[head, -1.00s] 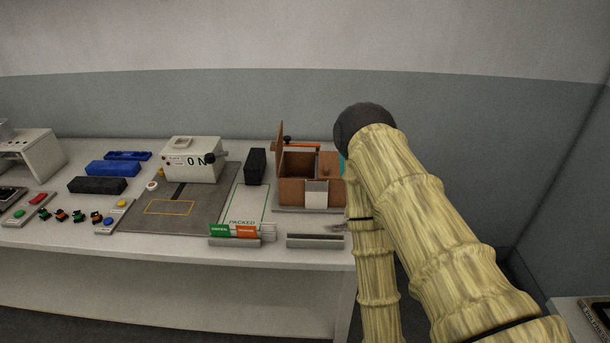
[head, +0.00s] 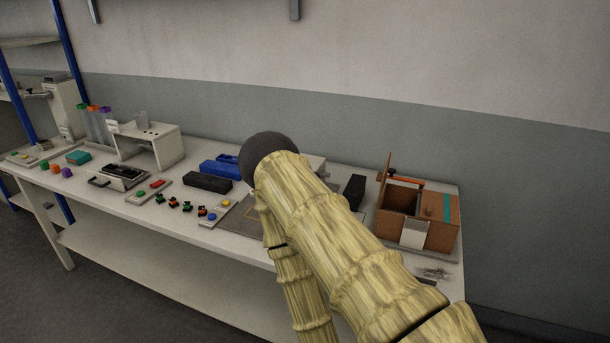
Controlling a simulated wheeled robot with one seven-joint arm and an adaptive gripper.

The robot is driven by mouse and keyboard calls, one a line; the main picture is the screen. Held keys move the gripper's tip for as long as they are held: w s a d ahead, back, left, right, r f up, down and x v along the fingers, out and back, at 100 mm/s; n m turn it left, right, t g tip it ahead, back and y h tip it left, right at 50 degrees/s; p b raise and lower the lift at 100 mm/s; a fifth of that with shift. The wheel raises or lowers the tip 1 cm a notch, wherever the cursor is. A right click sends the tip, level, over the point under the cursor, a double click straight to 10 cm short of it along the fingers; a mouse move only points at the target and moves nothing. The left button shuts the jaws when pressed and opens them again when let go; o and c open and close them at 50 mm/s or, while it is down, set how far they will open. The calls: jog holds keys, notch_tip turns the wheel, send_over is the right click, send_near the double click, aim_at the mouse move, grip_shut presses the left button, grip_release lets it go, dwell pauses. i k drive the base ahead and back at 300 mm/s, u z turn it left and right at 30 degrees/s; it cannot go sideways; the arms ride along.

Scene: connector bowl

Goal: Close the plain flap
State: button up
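The brown cardboard box (head: 436,235) stands at the right end of the bench. A plain brown flap (head: 385,167) stands upright at its left side, so the left part of the box is open. A brown panel with a teal stripe (head: 446,207) is on the right side; I cannot tell whether it lies fully flat. A white panel (head: 414,234) is on the box's front. My arm crosses the middle of the head view, left of the box. My gripper is not visible.
A black block (head: 354,191) stands left of the box, and an orange-handled thing (head: 405,177) shows behind the opening. A blurred grey thing (head: 432,273) lies in front. Blue bins (head: 220,167), a dark block (head: 207,182) and small parts occupy the bench further left.

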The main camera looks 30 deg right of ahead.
aim_at(381, 177)
jog(key=u, duration=1.15)
jog(key=i, duration=1.35)
jog(key=z, duration=3.45)
jog(key=k, duration=0.45)
jog(key=u, duration=0.7)
jog(key=i, duration=0.35)
jog(key=z, duration=0.2)
